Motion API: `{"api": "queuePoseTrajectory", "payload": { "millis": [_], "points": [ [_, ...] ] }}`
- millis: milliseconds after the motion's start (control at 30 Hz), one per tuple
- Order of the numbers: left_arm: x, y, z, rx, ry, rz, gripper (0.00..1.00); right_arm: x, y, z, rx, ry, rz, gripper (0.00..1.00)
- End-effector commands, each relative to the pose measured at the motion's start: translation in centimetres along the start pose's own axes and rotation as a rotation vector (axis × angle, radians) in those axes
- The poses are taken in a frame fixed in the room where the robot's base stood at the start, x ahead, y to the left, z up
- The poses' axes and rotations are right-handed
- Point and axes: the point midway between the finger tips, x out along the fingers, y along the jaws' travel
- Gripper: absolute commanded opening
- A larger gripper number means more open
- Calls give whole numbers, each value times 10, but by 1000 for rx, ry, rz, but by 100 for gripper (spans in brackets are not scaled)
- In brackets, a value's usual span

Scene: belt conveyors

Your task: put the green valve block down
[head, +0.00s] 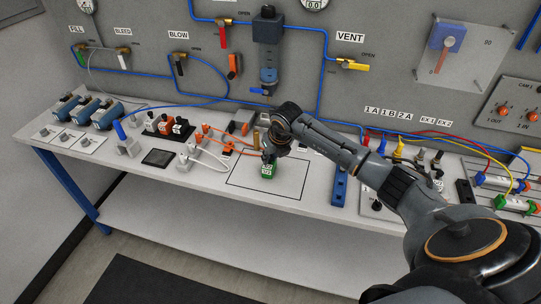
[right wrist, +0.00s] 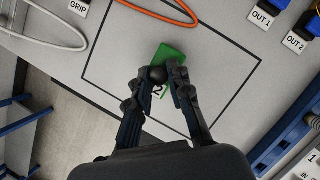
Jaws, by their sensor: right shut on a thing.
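The green valve block (head: 267,171) stands within the black outlined rectangle (head: 231,184) on the grey bench. It also shows in the right wrist view (right wrist: 168,53), with a dark round knob on it. My right gripper (head: 268,153) reaches down over the block from the right. In the right wrist view its fingers (right wrist: 164,82) are closed on the block, one on each side. I cannot tell whether the block's underside touches the bench. My left gripper is in neither view.
Orange hoses (head: 226,143) and a white cable (head: 209,157) lie left of the outline. A blue bar (head: 339,187) stands on its right. The bench's front edge (head: 190,188) is close to the outline. A dark flat pad (head: 158,157) lies further left.

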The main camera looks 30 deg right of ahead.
Motion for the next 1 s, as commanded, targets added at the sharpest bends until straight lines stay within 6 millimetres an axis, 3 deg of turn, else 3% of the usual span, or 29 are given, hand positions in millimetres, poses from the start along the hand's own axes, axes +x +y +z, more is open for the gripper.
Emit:
{"api": "queuePoseTrajectory", "payload": {
  "millis": [33,67,167,600,1000],
  "points": [
    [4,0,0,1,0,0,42,3,0,-1,0,-1,0,0],
    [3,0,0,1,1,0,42,3,0,-1,0,0,0,21],
    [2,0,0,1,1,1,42,2,0,-1,0,0,0,42],
    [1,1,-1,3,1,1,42,-6,0,1,0,-2,0,42],
    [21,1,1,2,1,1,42,-86,-1,1,-1,-4,-1,42]
  ]
}}
